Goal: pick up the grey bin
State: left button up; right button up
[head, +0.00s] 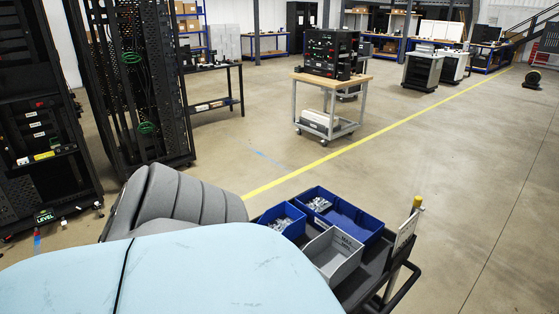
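The grey bin (346,246) sits on a dark cart (376,266) at the lower middle of the head view. It is open at the top, has dark lettering on an inner wall and looks empty. Its near left part is partly hidden behind a pale blue surface, probably part of my own body. Neither of my grippers shows in this view, so I cannot tell where they are relative to the bin.
Blue bins (358,222) holding small metal parts stand right beside the grey bin. A yellow-topped post (417,203) and a black handle (407,287) edge the cart's right side. Black racks (135,80) stand at left. A wheeled table (330,88) stands farther back.

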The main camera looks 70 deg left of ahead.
aim_at(335, 254)
jog(key=u, duration=1.7)
jog(key=k+j, duration=0.05)
